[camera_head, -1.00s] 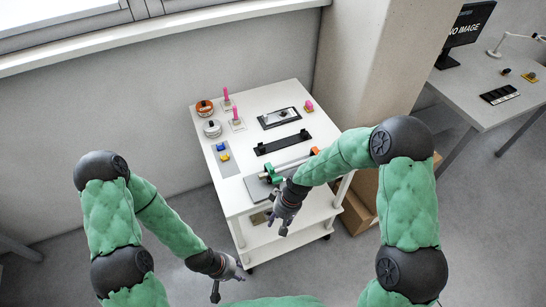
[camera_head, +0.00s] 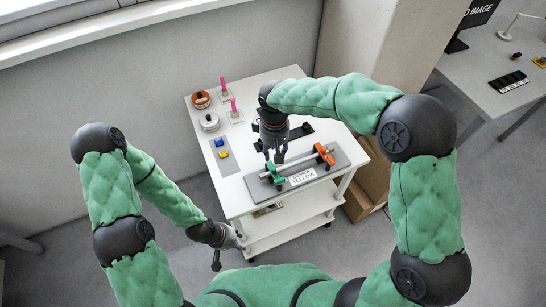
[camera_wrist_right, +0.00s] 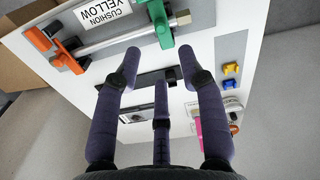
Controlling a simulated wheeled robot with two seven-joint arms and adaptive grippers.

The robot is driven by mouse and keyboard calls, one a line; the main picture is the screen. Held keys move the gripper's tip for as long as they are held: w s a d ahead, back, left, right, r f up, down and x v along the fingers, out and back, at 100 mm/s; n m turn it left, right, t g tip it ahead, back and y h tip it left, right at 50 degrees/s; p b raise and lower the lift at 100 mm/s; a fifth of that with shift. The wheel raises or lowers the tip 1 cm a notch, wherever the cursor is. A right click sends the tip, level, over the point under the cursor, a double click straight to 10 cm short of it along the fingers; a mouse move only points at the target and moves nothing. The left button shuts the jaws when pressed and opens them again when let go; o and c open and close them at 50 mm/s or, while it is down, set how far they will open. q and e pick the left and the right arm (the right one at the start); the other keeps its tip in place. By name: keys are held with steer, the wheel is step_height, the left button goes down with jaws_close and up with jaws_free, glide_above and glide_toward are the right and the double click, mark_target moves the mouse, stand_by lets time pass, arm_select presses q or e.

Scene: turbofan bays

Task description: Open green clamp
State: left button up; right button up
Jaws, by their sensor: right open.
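The green clamp (camera_head: 277,177) sits at the left end of a grey fixture plate on the cart, on a silver tube (camera_head: 301,162). In the right wrist view the green clamp (camera_wrist_right: 161,22) is at the top centre, beyond the fingertips. My right gripper (camera_head: 274,155) hangs over the cart just behind the green clamp. It is open and empty, with its dark fingers (camera_wrist_right: 159,66) spread and apart from the clamp. My left gripper (camera_head: 229,252) is low in front of the cart's left side, its fingers apart and empty.
An orange clamp (camera_head: 325,154) holds the tube's other end. A label reading CUSHION YELLOW (camera_head: 302,177) lies in front of the tube. A black bracket (camera_head: 299,132) lies behind. Blue and yellow blocks (camera_head: 221,148), round parts (camera_head: 201,100) and pink pegs (camera_head: 223,83) stand left and back.

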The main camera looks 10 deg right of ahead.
mark_target(274, 169)
step_height(274, 169, down, 11)
steer(key=shift+r+b, duration=0.2)
steer(key=shift+b, duration=0.65)
jaws_close()
